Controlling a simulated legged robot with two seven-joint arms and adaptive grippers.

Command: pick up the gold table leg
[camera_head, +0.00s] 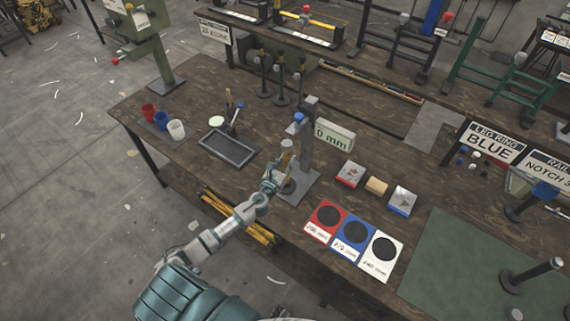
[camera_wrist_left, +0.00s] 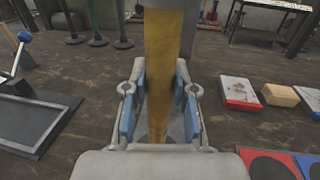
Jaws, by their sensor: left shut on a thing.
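The gold table leg (camera_wrist_left: 165,70) stands upright between the blue-padded fingers of my left gripper (camera_wrist_left: 158,105) in the left wrist view. My left gripper (camera_head: 273,180) is shut on it. In the head view, the leg (camera_head: 287,158) shows as a short upright piece just beyond the fingers, beside the grey press column (camera_head: 308,130) and over its base plate (camera_head: 298,190). The fingers hide part of the leg, and its contact with the base is not clear. My right gripper is not in view.
A dark tray (camera_head: 228,148) and red, blue and white cups (camera_head: 176,128) lie to the left. Small blocks (camera_head: 376,187) and red, blue and white marked pads (camera_head: 354,232) lie to the right. A green mat (camera_head: 470,265) covers the right front.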

